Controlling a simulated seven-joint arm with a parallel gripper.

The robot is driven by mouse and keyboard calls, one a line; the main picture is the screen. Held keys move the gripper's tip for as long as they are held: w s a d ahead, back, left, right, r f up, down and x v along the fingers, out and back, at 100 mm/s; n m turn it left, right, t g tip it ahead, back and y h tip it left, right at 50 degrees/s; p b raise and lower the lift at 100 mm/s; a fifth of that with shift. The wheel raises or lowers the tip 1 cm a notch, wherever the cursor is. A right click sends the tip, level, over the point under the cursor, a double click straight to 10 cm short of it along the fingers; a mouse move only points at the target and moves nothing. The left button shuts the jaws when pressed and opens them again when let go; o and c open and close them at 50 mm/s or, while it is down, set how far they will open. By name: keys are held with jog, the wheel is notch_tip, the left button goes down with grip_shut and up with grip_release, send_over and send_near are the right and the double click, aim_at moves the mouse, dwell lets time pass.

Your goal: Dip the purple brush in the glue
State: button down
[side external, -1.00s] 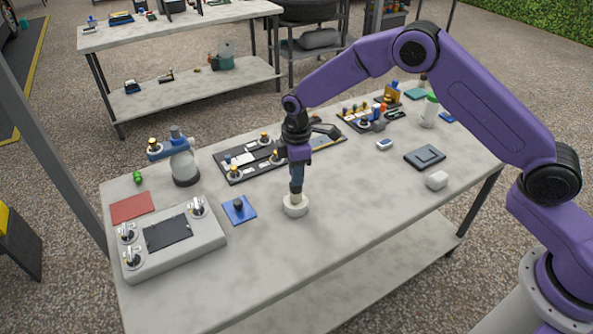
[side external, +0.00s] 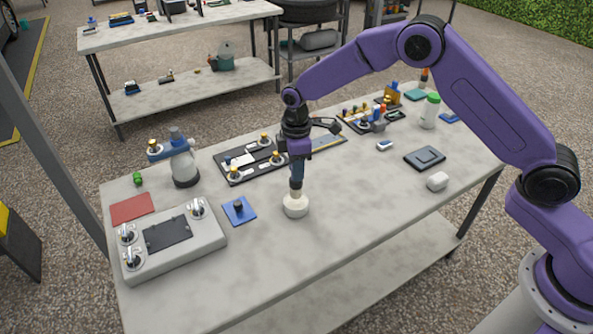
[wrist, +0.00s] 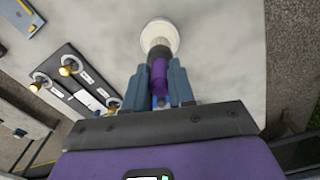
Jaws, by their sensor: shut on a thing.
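My gripper (side external: 297,183) points down over the table and is shut on the purple brush (wrist: 160,75). In the wrist view the brush is between the two blue-grey fingers, with its dark end at the white round glue pot (wrist: 160,36). In the side view the pot (side external: 295,209) stands on the table directly below my fingers. The brush tip is hidden, so I cannot tell how deep it is in the pot. The fingers cover most of the brush in the side view.
A blue square with a dark knob (side external: 239,210) lies left of the pot. A grey control box (side external: 200,235) stands at the front left. A black tool board (side external: 240,178) is behind.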

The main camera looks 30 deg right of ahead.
jog(key=shift+r, duration=2.5)
jog(key=s+d+r+m, duration=0.2)
jog(key=s+d+m, duration=0.4)
jog(key=d, duration=0.4)
jog(key=s+d+r+m, duration=0.3)
jog(key=s+d+m, duration=0.3)
jog(key=d+m, duration=0.2)
jog(key=shift+s+d, duration=0.35)
jog(key=shift+d, duration=0.85)
